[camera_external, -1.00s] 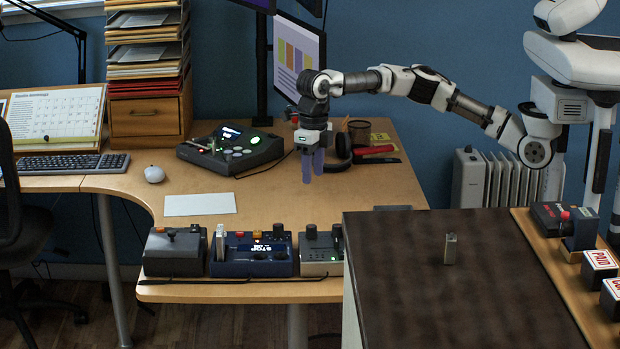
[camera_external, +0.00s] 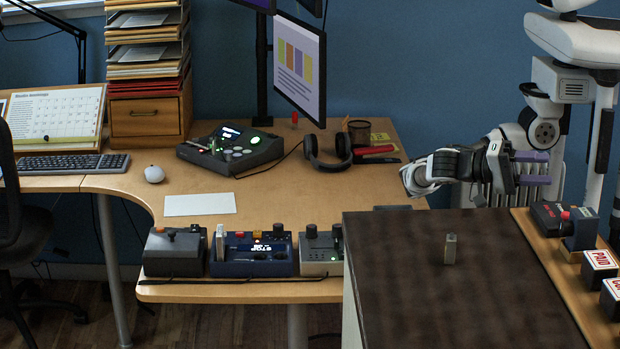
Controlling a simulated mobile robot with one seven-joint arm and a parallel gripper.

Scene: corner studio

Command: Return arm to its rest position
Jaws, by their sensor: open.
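My gripper (camera_external: 536,168) is at the right, above the far edge of the dark-topped counter and in front of the white radiator. Its two purple fingers point right and stand apart with nothing between them. My arm is folded, with the white elbow part (camera_external: 425,175) reaching left to just past the desk's right end. My shoulder and white body are at the upper right.
The dark counter (camera_external: 420,290) holds a small grey metal block (camera_external: 450,248). A wooden board at right carries a device (camera_external: 560,222) and labelled blocks (camera_external: 600,260). The wooden desk (camera_external: 270,190) holds headphones (camera_external: 328,150), a console (camera_external: 232,147) and control boxes (camera_external: 250,252).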

